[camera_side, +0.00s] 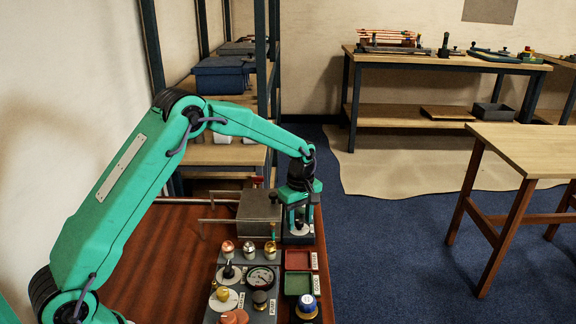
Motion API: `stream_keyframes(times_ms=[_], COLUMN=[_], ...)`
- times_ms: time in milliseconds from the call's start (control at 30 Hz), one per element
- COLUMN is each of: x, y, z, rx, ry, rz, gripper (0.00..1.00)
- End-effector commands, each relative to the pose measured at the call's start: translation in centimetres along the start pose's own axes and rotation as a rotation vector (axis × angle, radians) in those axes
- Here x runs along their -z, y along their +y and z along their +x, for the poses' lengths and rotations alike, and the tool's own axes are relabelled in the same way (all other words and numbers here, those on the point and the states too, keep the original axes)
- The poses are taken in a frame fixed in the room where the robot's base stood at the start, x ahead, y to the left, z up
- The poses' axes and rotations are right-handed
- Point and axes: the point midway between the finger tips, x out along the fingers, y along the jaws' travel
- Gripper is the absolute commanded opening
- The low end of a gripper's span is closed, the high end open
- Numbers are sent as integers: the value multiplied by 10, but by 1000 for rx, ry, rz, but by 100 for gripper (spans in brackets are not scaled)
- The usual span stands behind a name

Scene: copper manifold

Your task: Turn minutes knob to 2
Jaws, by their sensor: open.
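My gripper (299,221) points down at the far right end of the reddish-brown bench. Its fingers are apart, around or just above a small knob on a pale round dial (299,236). The dial sits on a dark box (290,240). The fingers hide most of this knob, and I cannot tell whether they touch it. Its markings are too small to read, so I cannot confirm from the picture that it is the minutes knob or where it points.
A grey box (256,212) with pipes stands left of my gripper. Nearer are a panel with a black gauge (261,278) and several knobs, a red tray (298,260), a green tray (297,283) and a blue-topped knob (307,304). Bare bench (165,255) lies left.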

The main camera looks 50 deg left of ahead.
Motion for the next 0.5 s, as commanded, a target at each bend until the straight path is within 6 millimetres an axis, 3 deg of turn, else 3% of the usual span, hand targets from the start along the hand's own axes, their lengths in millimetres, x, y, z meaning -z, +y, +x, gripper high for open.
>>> stream_keyframes(times_ms=[167,400,500], x=[0,0,0], y=[0,0,0], z=[0,0,0], rx=[0,0,0], ry=[0,0,0], rz=[0,0,0], gripper=[44,0,0])
